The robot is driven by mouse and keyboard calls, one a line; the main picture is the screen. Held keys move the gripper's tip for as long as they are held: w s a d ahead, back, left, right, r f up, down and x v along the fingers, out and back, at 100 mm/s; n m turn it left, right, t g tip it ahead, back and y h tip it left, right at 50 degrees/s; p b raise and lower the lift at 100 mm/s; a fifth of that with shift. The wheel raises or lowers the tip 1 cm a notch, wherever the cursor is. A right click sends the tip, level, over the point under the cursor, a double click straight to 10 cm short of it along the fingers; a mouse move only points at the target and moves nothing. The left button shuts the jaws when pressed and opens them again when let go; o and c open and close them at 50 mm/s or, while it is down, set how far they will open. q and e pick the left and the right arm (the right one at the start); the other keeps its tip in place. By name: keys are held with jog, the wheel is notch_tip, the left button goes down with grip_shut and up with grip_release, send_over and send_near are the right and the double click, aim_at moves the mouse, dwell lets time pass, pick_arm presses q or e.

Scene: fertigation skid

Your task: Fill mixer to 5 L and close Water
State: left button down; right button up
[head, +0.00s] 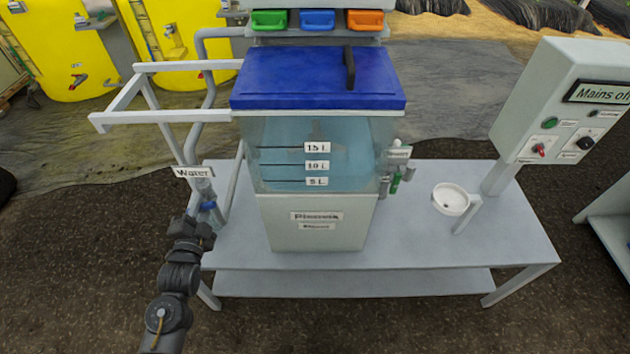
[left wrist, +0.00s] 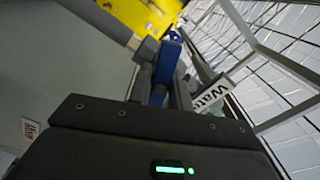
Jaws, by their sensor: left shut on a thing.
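The mixer tank (head: 318,150) is a clear, bluish box with a blue lid (head: 315,75) and marks for 15 L, 10 L and 5 L. Its contents look pale blue, but I cannot tell the liquid level surely. The Water label (head: 193,172) hangs at the tank's left, above a valve with a blue handle (head: 208,205). My left gripper (head: 203,218) is shut on this blue handle, which also shows between the fingers in the left wrist view (left wrist: 168,62). The gripper partly hides the valve. My right gripper is not in view.
The tank stands on a grey bench (head: 420,220). A white rail (head: 150,105) and grey pipe are close to my left arm. A white cup (head: 451,199) and a control box (head: 565,105) are at right. Green, blue and orange bins (head: 317,20) sit behind the lid.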

pick_arm(q)
jog(key=shift+f, duration=0.1)
jog(key=m+p, duration=0.1)
jog(key=m, duration=0.2)
jog(key=c, duration=2.2)
grip_release()
jog(key=m+p, duration=0.1)
jog(key=m, duration=0.2)
jog(key=c, duration=1.2)
grip_release()
jog(key=shift+c, duration=0.2)
jog(key=shift+s, duration=0.1)
jog(key=s+p, duration=0.2)
jog(key=s, duration=0.4)
jog(key=shift+s+p, duration=0.4)
